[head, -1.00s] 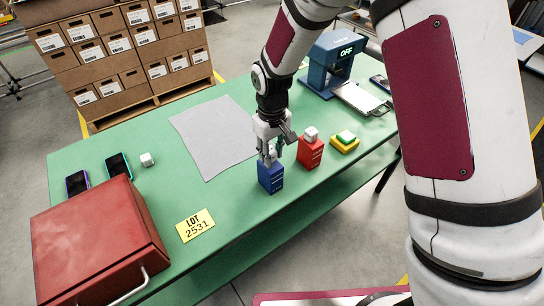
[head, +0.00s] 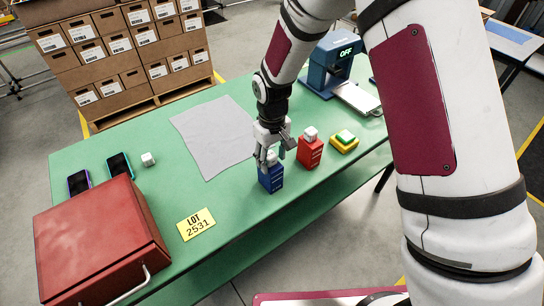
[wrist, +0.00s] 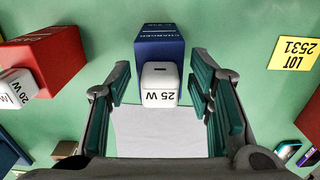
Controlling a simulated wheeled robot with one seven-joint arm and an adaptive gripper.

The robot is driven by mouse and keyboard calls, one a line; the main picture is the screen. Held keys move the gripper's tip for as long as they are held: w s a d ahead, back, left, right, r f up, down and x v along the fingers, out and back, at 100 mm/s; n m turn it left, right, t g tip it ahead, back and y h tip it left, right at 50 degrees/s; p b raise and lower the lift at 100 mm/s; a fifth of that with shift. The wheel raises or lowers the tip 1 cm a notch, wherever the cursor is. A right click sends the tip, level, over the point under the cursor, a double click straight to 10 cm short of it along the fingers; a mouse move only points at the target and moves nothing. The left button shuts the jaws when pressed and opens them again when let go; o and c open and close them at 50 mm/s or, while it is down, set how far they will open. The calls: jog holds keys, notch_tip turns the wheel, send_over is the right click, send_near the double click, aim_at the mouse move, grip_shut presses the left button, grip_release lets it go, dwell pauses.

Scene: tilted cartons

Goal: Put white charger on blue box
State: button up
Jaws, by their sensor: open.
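The blue box (head: 270,180) stands upright on the green table. A white charger marked 25 W (wrist: 160,84) rests on top of the blue box, which also shows in the wrist view (wrist: 158,46). In the head view the charger (head: 271,157) is partly hidden by my gripper (head: 275,153). My gripper (wrist: 160,92) is open, with one finger on each side of the charger. Gaps show between the charger and both fingers in the wrist view.
A red box (head: 310,153) with a white charger marked 20 W (wrist: 18,88) stands close by. A yellow and green block (head: 344,142), a LOT 2531 card (head: 196,225), a red case (head: 100,240), a small white cube (head: 148,159) and a grey sheet (head: 212,137) lie around.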

aim_at(272, 157)
notch_tip(272, 157, up, 12)
jog(key=b, duration=0.2)
jog(key=shift+r, duration=0.2)
jog(key=s+d+r+m+t, duration=0.1)
jog(key=s+d+r+m, duration=0.15)
jog(key=d+r, duration=0.45)
jog(key=s+d+r+m+t, duration=0.2)
jog(key=s+d+r, duration=0.3)
jog(key=s, duration=0.4)
jog(key=s+d+r+m+t, duration=0.2)
jog(key=s+d+r, duration=0.3)
jog(key=s, duration=0.4)
jog(key=shift+s+d+r+t, duration=0.25)
jog(key=shift+s+r+t, duration=0.05)
jog(key=shift+r, duration=0.35)
jog(key=shift+d, duration=0.1)
